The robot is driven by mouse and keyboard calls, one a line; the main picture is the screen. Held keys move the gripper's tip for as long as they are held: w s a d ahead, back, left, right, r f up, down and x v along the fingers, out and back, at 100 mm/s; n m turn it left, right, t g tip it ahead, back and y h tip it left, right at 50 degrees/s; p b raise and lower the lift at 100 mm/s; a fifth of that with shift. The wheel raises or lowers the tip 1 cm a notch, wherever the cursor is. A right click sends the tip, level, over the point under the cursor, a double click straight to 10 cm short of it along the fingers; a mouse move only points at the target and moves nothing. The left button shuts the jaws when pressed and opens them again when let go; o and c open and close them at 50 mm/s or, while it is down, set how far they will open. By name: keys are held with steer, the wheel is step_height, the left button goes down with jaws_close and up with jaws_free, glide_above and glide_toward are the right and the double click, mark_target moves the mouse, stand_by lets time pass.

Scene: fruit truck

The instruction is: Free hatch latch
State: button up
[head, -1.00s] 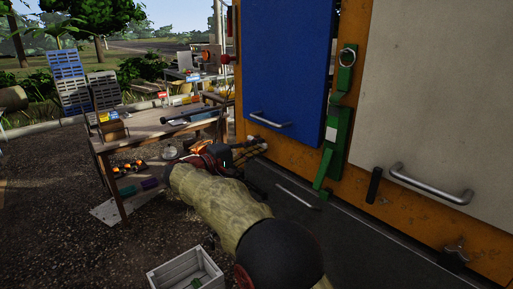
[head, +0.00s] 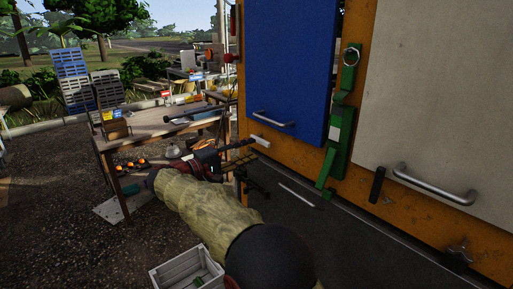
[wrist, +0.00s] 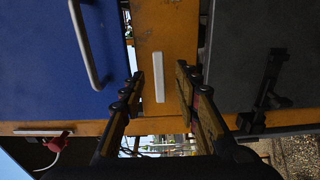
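A small white bar (head: 260,142) sits on the orange truck frame below the blue hatch (head: 288,70). In the wrist view the white bar (wrist: 158,77) shows on the orange panel between my fingers. My gripper (head: 251,149) is open close in front of the bar. In the wrist view my gripper (wrist: 160,82) has its fingers apart on either side of the bar, with a gap to each; contact cannot be told. A green latch strip (head: 339,125) with a metal ring (head: 351,48) is on the frame between the blue and beige hatches. Which part is the hatch latch is unclear.
The blue hatch has a metal handle (head: 272,119). The beige hatch (head: 440,90) with its handle (head: 435,186) is at right. A wooden table (head: 150,130) stands left of my arm. A pale crate (head: 185,275) is on the ground below. A dark ledge runs beneath the hatches.

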steer(key=v, duration=0.7)
